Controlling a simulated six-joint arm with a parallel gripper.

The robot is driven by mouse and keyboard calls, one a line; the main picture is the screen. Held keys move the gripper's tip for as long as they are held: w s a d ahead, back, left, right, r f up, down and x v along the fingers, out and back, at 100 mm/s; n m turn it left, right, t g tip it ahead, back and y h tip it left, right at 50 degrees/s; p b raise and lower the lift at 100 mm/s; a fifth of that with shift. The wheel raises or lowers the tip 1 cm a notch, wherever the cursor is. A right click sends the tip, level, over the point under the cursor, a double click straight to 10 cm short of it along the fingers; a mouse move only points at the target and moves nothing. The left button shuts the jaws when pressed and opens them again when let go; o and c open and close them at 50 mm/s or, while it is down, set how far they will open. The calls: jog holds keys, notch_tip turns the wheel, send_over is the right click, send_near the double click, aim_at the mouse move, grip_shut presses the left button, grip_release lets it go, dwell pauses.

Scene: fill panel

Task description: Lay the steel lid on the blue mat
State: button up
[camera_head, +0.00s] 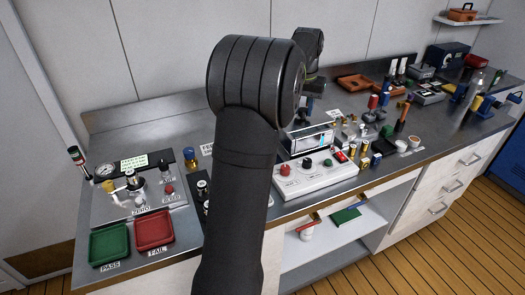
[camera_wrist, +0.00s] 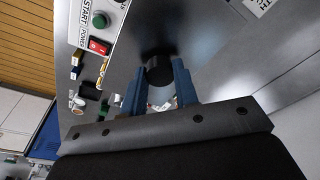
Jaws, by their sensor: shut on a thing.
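In the wrist view my gripper (camera_wrist: 157,76) has its two blue fingers closed on a dark round thing (camera_wrist: 158,70), like a black knob. I cannot tell whether it is the knob of the steel lid; no lid rim is clear around it. Shiny grey metal with dark, blurred reflections lies beyond the fingers. I cannot make out the blue mat in either view.
A white control box (camera_head: 320,176) with knobs and a red switch stands right of my arm. A green tray (camera_head: 109,244) and a red tray (camera_head: 154,230) lie at the front left. Several small parts crowd the bench to the right. Bare steel bench (camera_head: 135,130) shows at the back left.

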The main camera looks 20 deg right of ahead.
jog(key=w+a+f, duration=0.3)
jog(key=a, duration=0.4)
jog(key=w+a+f, duration=0.3)
jog(key=a, duration=0.5)
notch_tip(320, 180, down, 6)
jog(key=shift+s+r, duration=0.15)
jog(key=shift+r, duration=0.1)
jog(key=shift+f, duration=2.35)
jog(key=shift+f, duration=0.1)
jog(key=o, duration=1.1)
jog(key=shift+f, duration=0.1)
jog(key=shift+c, duration=0.2)
notch_tip(320, 180, up, 12)
jog(key=s+a, duration=0.1)
jog(key=shift+s+a, duration=0.15)
